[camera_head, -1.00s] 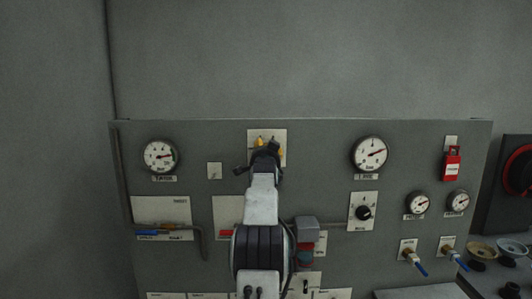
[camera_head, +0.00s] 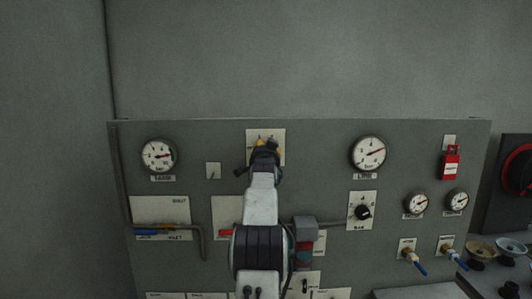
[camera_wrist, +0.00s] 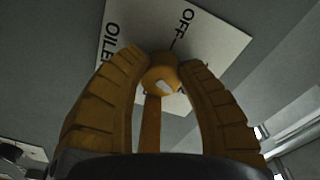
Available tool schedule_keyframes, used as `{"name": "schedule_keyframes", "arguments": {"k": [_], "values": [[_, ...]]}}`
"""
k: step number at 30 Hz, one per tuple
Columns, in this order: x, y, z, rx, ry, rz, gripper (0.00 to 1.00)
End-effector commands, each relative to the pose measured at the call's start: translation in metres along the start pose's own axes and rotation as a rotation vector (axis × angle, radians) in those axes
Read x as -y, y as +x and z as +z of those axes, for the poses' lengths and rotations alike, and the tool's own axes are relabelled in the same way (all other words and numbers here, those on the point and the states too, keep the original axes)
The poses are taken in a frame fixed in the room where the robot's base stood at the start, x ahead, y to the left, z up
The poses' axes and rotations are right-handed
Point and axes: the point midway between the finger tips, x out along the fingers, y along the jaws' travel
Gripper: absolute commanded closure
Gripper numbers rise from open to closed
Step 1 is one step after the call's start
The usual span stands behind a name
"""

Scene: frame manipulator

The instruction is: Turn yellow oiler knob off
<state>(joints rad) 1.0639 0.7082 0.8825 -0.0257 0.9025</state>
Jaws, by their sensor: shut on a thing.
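The yellow oiler knob (camera_wrist: 162,76) sits on a white label plate (camera_wrist: 222,36) in the wrist view. The plate reads "OFF" near the top and part of "OILER" at the left. The knob has a small white mark on its face. My gripper (camera_wrist: 166,65) has its ribbed yellow fingers on both sides of the knob, shut on it. In the head view my gripper (camera_head: 265,145) is at the plate (camera_head: 279,133) at the upper middle of the panel, and my wrist mostly hides the knob.
The grey panel (camera_head: 320,180) carries a gauge (camera_head: 158,155) at left and another gauge (camera_head: 368,154) at right. A black selector knob (camera_head: 362,212), a red lockout tag (camera_head: 451,163) and blue-handled valves (camera_head: 412,258) are on the right. The wall above is bare.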

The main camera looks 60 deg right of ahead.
Motion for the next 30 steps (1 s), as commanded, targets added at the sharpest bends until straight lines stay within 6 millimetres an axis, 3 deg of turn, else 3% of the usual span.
{"name": "schedule_keyframes", "arguments": {"k": [18,30], "values": [[-0.004,0.0011,0.0067,-0.013,-0.44,-0.016,0.98],[-0.0046,0.0015,0.0078,-0.017,-0.578,-0.017,0.98]]}}
